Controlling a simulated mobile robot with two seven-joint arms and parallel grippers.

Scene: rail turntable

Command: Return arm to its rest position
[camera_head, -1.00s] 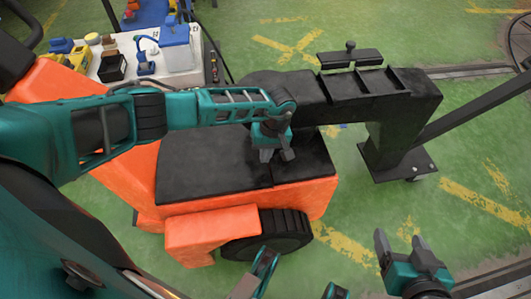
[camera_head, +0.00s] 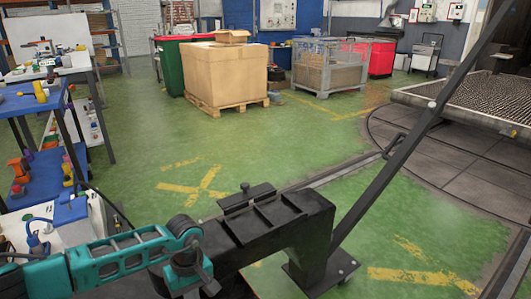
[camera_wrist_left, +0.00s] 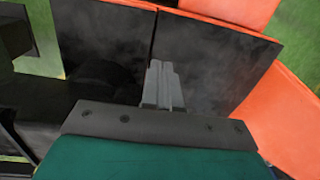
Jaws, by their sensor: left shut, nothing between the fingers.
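My left arm (camera_head: 120,258) is teal and comes in from the lower left in the head view. Its gripper (camera_head: 205,290) points down at the bottom edge, beside the near end of a black beam (camera_head: 262,230). In the left wrist view the two grey fingers (camera_wrist_left: 161,68) are together and hold nothing. They are above black and orange panels; I cannot tell the gap beneath them. My right gripper is out of view.
A black bar (camera_head: 385,165) slants up rightward from the beam's foot plate (camera_head: 320,278). A blue shelf (camera_head: 45,175) and a white-topped cart (camera_head: 90,225) stand left. A pallet box (camera_head: 225,75) and mesh crate (camera_head: 328,68) stand behind. Green floor (camera_head: 270,135) between is clear.

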